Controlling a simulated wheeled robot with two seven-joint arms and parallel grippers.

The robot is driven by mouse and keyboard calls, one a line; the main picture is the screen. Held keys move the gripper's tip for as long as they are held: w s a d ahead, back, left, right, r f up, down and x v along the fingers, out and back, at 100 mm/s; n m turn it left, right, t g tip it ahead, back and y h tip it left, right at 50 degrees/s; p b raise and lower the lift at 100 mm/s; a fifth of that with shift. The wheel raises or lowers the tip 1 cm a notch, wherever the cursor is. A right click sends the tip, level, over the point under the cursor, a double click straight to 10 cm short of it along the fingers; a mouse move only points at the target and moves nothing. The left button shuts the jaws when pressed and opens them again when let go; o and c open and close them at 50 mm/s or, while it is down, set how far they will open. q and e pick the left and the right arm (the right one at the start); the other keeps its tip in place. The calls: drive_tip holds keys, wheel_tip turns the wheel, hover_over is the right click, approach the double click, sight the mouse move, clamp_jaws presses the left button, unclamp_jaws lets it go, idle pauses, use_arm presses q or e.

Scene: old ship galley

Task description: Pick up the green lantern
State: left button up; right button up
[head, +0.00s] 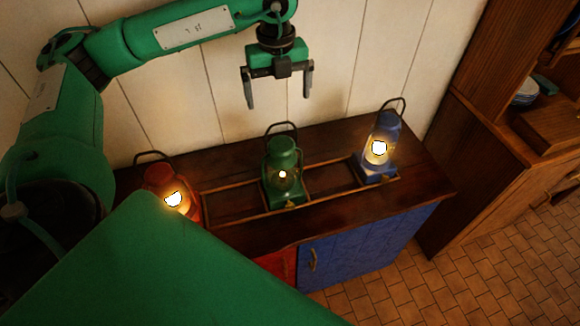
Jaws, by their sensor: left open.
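The green lantern (283,183) stands upright on the dark wooden counter top, between a red lantern and a blue one. It is lit and has a dark wire handle arched above its top. My left gripper (279,101) is open and empty, with its two fingers pointing down. In the head view it shows above the lantern's handle, apart from it. How far it is in depth from the lantern is hard to tell. My right gripper does not show.
A lit red lantern (160,178) stands at the left, partly hidden by my green body. A lit blue lantern (384,140) stands at the right. A low wooden rail (328,192) runs around the lanterns. A wooden cupboard (493,150) stands right; a panelled wall (385,45) is behind.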

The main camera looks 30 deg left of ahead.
use_arm(q)
drive_tip(key=p, duration=0.2)
approach(281, 143)
drive_tip(key=shift+s+a+f, duration=0.1)
drive_tip(key=shift+s+a, duration=0.05)
drive_tip(key=shift+a, duration=0.15)
wheel_tip(281, 143, down, 2)
drive_tip(key=shift+f, duration=0.15)
drive_tip(key=shift+d+f+p, duration=0.1)
drive_tip(key=shift+f+p, duration=0.2)
drive_tip(key=shift+f, duration=0.05)
drive_tip(key=f+p, duration=0.1)
drive_tip(key=f, duration=0.1)
drive_tip(key=f+p, duration=0.1)
drive_tip(key=f, duration=0.1)
drive_tip(key=shift+d+p, duration=0.3)
drive_tip(key=shift+f, duration=0.55)
drive_tip(key=shift+w+r, duration=0.1)
drive_tip(key=shift+w, duration=0.1)
drive_tip(key=c, duration=2.1)
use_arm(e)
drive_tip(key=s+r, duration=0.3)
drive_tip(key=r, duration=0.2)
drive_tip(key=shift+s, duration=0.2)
use_arm(q)
drive_tip(key=shift+r, duration=0.1)
